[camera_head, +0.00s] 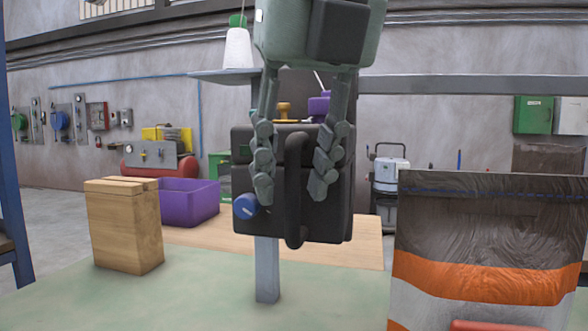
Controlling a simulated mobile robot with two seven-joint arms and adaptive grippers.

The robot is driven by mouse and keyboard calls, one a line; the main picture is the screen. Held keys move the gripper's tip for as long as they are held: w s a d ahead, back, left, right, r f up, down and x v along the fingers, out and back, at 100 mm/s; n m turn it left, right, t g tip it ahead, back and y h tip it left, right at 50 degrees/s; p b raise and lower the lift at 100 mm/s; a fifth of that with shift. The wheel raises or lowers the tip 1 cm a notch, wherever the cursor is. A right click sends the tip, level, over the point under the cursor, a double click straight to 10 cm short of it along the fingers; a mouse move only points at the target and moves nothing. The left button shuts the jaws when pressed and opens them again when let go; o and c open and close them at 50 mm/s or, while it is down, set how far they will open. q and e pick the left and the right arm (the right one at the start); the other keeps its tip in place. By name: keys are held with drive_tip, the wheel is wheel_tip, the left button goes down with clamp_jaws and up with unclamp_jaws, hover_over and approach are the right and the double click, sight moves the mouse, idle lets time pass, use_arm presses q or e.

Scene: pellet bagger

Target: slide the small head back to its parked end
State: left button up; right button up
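The small head (268,222) is a dark, boxy unit in the middle of the view. It has a thick black upright handle (296,222) on its front and a blue knob (245,206) at its lower left. My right gripper (291,196) comes down from above in front of the head. Its fingers are spread, one on each side of the handle, with visible gaps, so it looks open. I cannot tell how deep the handle sits between the fingers. The gripper and arm hide part of the head's top and front. My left gripper is out of view.
A tall bag (480,235) with dark, orange and white bands and a blue dashed line near its top stands at right. A wooden block (125,228) and a purple bin (190,205) are at left. A grey post (266,272) stands below the head. A thread cone (238,48) is above.

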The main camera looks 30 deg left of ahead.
drive_tip(key=v, duration=1.2)
idle(0.4)
